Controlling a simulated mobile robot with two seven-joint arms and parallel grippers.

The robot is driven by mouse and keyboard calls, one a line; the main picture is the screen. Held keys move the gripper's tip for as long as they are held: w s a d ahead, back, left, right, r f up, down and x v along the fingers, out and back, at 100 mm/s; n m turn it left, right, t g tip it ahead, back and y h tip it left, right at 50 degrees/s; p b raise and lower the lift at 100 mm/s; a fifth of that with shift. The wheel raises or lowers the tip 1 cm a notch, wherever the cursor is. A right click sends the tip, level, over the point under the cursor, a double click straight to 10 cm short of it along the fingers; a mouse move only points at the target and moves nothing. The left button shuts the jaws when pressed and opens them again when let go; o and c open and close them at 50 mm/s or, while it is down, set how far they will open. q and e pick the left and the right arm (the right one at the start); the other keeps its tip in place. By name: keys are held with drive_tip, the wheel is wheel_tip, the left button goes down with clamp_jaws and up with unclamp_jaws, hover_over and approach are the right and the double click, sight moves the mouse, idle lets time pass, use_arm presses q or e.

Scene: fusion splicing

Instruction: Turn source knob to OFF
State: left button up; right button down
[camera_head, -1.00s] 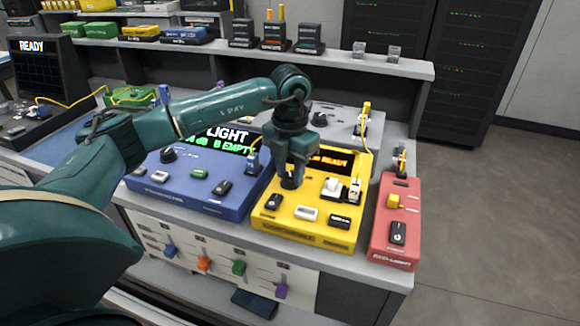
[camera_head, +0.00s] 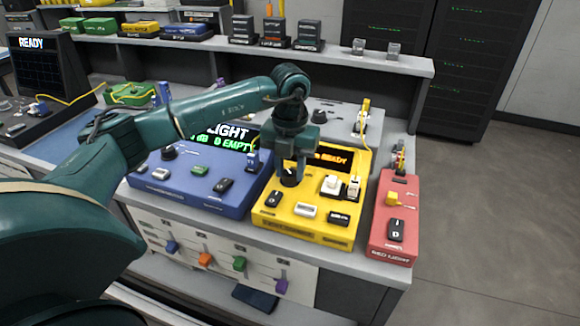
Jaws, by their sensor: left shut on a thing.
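A yellow box (camera_head: 297,234), its display reading READY, stands on the bench. My left gripper (camera_head: 290,178) reaches down over its left part and is shut on a dark knob (camera_head: 289,180) on the box's top; the fingers and arm hide much of it. I cannot read the knob's setting. The box's top also carries a black switch (camera_head: 273,199), a white button (camera_head: 306,210), another black switch (camera_head: 339,219) and a white connector (camera_head: 332,185). My right gripper is not in view.
A blue box (camera_head: 190,196) with a green-lit display stands close on the left, a red box (camera_head: 392,220) close on the right. A grey shelf (camera_head: 390,65) runs behind. Drawers with coloured handles (camera_head: 205,260) lie below the bench edge.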

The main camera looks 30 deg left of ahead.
sight(290, 173)
use_arm(q)
drive_tip(key=o, duration=1)
wheel_tip(290, 173, up, 13)
drive_tip(key=shift+r, duration=0.1)
idle(0.4)
